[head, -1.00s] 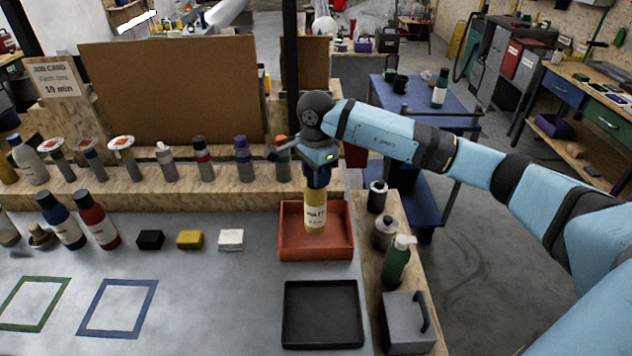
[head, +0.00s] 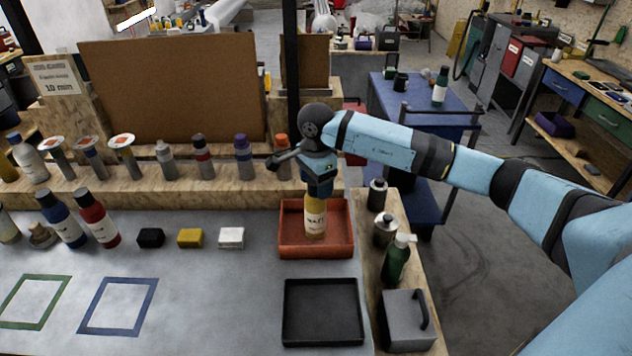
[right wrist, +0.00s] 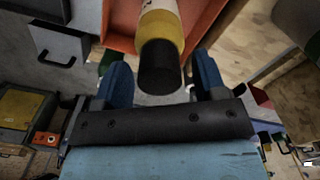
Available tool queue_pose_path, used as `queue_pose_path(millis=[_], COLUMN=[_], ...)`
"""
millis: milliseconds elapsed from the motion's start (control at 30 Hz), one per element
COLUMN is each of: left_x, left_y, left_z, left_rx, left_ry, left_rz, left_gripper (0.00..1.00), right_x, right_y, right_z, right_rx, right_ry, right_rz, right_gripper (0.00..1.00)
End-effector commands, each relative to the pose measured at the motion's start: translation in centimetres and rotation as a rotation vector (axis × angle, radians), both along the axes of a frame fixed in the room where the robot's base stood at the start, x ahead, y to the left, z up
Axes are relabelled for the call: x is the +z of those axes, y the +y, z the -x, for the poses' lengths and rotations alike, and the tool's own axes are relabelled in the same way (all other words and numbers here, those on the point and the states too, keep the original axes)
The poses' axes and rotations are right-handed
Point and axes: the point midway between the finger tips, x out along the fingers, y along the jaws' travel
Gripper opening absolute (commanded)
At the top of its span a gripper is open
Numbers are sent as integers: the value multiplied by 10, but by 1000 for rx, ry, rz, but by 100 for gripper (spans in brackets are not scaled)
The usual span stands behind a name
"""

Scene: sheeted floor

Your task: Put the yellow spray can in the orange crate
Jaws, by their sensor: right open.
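The yellow spray can (head: 315,223), with a white label, stands upright inside the orange crate (head: 288,250), near its middle. In the right wrist view its black cap (right wrist: 160,66) shows between the fingers, with the yellow body beyond it and the orange crate floor (right wrist: 122,22) behind. My right gripper (head: 318,190) is above the crate, pointing down at the can's top. Its blue fingers (right wrist: 162,82) are open, one on each side of the cap, with gaps visible. My left gripper is out of view.
A black tray (head: 322,340) lies in front of the crate. A green pump bottle (head: 396,260), other containers and a grey box (head: 407,325) stand to the right. Several bottles line the wooden ledge (head: 130,190) behind. The grey table to the left has free room.

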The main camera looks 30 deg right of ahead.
Motion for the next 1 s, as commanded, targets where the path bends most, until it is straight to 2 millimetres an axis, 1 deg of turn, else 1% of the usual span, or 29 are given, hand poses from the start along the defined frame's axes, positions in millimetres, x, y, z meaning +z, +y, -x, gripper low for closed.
queue_pose_path(millis=[33, 67, 167, 400, 500, 600, 767, 1000], left_x=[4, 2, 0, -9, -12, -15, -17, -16], left_y=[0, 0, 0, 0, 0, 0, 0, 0], left_z=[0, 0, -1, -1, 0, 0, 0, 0], left_rx=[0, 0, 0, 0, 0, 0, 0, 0], left_ry=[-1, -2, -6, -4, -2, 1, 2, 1], left_rz=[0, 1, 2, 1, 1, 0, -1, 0], left_gripper=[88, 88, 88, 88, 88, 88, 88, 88], right_x=[5, 7, 22, 75, 94, 108, 120, 122], right_y=[0, 0, 0, 0, 0, 0, 0, 0], right_z=[0, -1, -1, -1, -1, -1, 0, 0], right_rx=[0, 0, 0, 1, 0, 0, 0, 0], right_ry=[-1, -2, -5, -6, -4, -2, -1, 0], right_rz=[0, 0, 0, 0, 0, 0, 0, 0], right_gripper=[65, 65, 65, 65, 65, 65, 65, 65])
